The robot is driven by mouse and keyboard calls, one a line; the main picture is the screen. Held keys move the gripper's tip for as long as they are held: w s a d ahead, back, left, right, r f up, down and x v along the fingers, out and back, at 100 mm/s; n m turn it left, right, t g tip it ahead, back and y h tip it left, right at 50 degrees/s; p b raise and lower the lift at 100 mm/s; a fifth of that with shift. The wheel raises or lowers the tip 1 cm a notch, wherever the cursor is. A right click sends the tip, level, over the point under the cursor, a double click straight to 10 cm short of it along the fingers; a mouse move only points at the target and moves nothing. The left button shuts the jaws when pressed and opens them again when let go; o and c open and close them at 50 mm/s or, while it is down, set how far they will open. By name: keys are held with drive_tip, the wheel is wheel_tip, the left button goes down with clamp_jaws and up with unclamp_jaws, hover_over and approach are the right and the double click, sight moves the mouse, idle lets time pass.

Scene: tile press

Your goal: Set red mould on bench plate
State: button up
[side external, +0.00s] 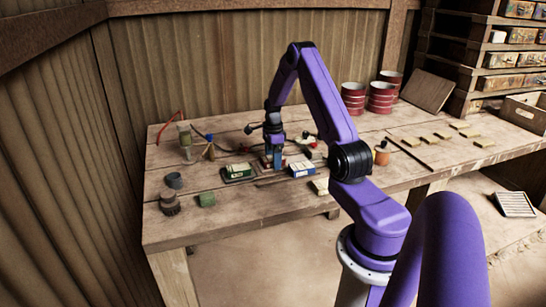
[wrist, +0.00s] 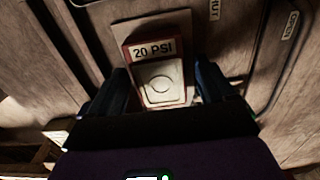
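The red mould (wrist: 159,73) is in the wrist view, with a "20 PSI" label and a cream top bearing a round raised mark. My gripper (wrist: 163,88) has a dark finger on each side of it. A thin pale strip shows by the right finger, and I cannot tell whether both fingers press on the mould. A pale plate (wrist: 150,27), perhaps the bench plate, shows just beyond the mould. I cannot tell whether the mould touches it. In the side view my gripper (side external: 273,164) points down low over the bench, with the mould (side external: 265,162) small and partly hidden at its fingers.
On the bench (side external: 215,228), a green block on a dark tray (side external: 238,173) stands left of my gripper and a blue-and-white box (side external: 302,169) right. Red tins (side external: 381,97) stand behind. The front is clear.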

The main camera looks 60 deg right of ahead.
idle(0.3)
wheel_tip(320, 180, up, 17)
drive_tip(key=a+r+n, duration=0.3)
drive_tip(key=a+n, duration=1.5)
drive_tip(key=a, duration=1.2)
drive_tip(key=s+a+n, duration=1)
drive_tip(key=s, duration=0.2)
drive_tip(key=s+a+f+n, duration=0.1)
drive_tip(key=s+f+n, duration=0.1)
drive_tip(key=s+n, duration=0.9)
drive_tip(key=shift+s+a+f+n, duration=0.3)
drive_tip(key=shift+s+a+f, duration=0.1)
drive_tip(key=shift+s, duration=0.65)
